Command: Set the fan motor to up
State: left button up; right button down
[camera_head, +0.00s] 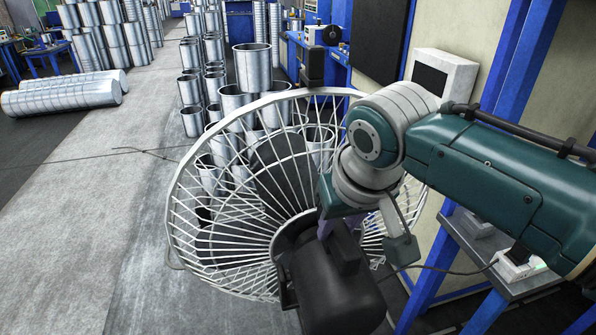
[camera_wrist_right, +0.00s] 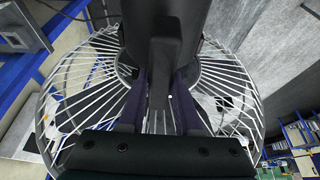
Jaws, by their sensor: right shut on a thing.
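The fan has a wide round white wire cage (camera_head: 205,262) in the middle of the head view. Its black motor housing (camera_head: 335,292) faces me at the lower middle. My right gripper (camera_head: 328,226) is at the upper part of the motor, partly hidden by my wrist. In the right wrist view, the two purple fingers of my right gripper (camera_wrist_right: 162,78) are on either side of a black raised part (camera_wrist_right: 161,55) of the motor and are shut on it. The cage's wires (camera_wrist_right: 78,92) spread out behind. My left gripper is not in view.
Several stacked metal pail shells (camera_head: 253,68) stand beyond the fan. A grey-white box with a dark screen (camera_head: 432,75) is behind my arm. A small grey shelf (camera_head: 478,262) with a white device and cable is at right. The floor at left is mostly clear.

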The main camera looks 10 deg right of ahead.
aim_at(352, 296)
jog(key=shift+s+t+p, duration=0.4)
jog(key=shift+s+p, duration=0.3)
jog(key=shift+s, duration=0.05)
jog(key=shift+s+f+t+p, duration=0.4)
jog(key=shift+s+f+t, duration=0.15)
jog(key=shift+s, duration=0.25)
jog(key=shift+s+f+t+b, duration=0.8)
jog(key=shift+s+f+t, duration=0.1)
jog(key=shift+s+t, duration=0.2)
jog(key=shift+s+d+f+t+b, duration=0.15)
jog(key=shift+s+f+t+b, duration=0.5)
jog(key=shift+s+t+b, duration=0.55)
jog(key=shift+w+g, duration=0.2)
jog(key=shift+g, duration=0.05)
jog(key=c, duration=0.6)
grip_release()
jog(key=shift+r, duration=0.1)
jog(key=v, duration=1)
jog(key=shift+b, duration=0.35)
